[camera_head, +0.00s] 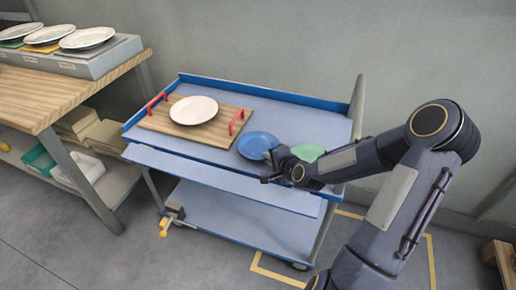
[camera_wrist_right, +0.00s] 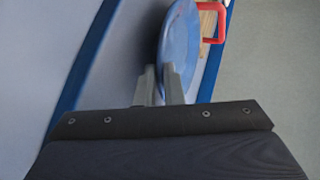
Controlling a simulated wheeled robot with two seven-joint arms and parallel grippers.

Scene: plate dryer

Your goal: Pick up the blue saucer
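The blue saucer (camera_head: 257,144) is at the front right part of the cart's top, right of the wooden tray. In the right wrist view the saucer (camera_wrist_right: 180,45) shows as a narrow ellipse ahead of the fingers. My right gripper (camera_head: 268,168) is at the saucer's near right edge. In the wrist view its two fingers (camera_wrist_right: 159,85) are close together, with the saucer's rim between them, so it looks shut on the rim. I cannot tell whether the saucer still touches the cart. My left gripper is not in view.
A green saucer (camera_head: 308,151) lies just right, partly behind my right arm. A wooden tray (camera_head: 160,122) with red handles holds a white plate (camera_head: 194,110). The blue cart (camera_head: 200,159) has raised edges. A wooden table (camera_head: 40,95) with several plates in a rack stands left.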

